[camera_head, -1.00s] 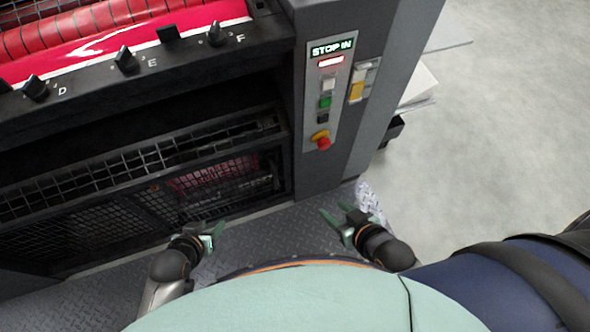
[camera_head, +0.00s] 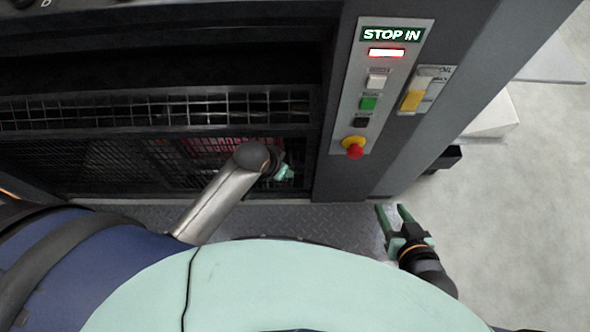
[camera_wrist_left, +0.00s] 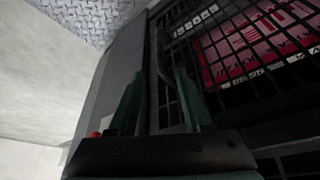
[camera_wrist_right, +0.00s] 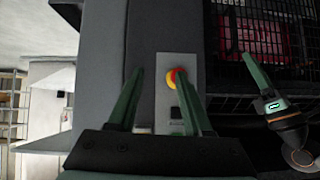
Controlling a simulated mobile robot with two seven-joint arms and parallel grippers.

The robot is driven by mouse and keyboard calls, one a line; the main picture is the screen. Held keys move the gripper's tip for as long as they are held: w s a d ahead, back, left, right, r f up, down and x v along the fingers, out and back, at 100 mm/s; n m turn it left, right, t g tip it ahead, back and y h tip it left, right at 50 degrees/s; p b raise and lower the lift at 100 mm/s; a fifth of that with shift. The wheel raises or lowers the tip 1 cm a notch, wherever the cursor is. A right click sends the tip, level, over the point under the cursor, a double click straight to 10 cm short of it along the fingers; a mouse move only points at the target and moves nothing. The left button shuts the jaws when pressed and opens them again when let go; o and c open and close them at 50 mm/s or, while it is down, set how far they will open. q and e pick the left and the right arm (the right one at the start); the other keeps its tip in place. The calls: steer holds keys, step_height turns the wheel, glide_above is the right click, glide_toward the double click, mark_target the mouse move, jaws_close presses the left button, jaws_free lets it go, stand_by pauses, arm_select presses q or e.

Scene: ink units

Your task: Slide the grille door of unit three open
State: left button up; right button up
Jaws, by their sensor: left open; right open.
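The dark grille door (camera_head: 100,165) is a wire mesh panel low on the press, with red parts behind it. It also shows in the left wrist view (camera_wrist_left: 265,95) and the right wrist view (camera_wrist_right: 235,85). My left gripper (camera_head: 285,171) is in front of the grille's right end, partly hidden by its own wrist. In the left wrist view its open fingers (camera_wrist_left: 158,95) stand on either side of a dark upright bar (camera_wrist_left: 153,70); I cannot tell whether they touch it. My right gripper (camera_head: 392,212) is open and empty, right of the press column.
The column carries a control panel (camera_head: 385,85) with a lit STOP IN sign and a red knob (camera_head: 354,147). A tread-plate step (camera_head: 330,217) runs below the grille. Pale floor (camera_head: 520,210) lies open to the right; stacked sheets (camera_head: 492,112) stand behind.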

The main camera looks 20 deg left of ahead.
arm_select(q)
steer(key=b+x, duration=0.5)
steer(key=x, duration=0.5)
steer(key=shift+f, duration=0.2)
steer(key=shift+w+f, duration=0.1)
steer(key=shift+w, duration=0.05)
arm_select(e)
steer(key=w+r+n+t+y, duration=0.2)
steer(key=r+t, duration=0.4)
steer(key=r, duration=0.8)
steer(key=w+r+n+t+y, duration=0.1)
steer(key=r+n+t+y, duration=0.3)
steer(key=r, duration=1.1)
steer(key=shift+w+a+t+y, duration=0.4)
steer(key=shift+t+y, duration=0.1)
steer(key=shift+t, duration=0.6)
arm_select(q)
steer(key=shift+c, duration=0.4)
jaws_close()
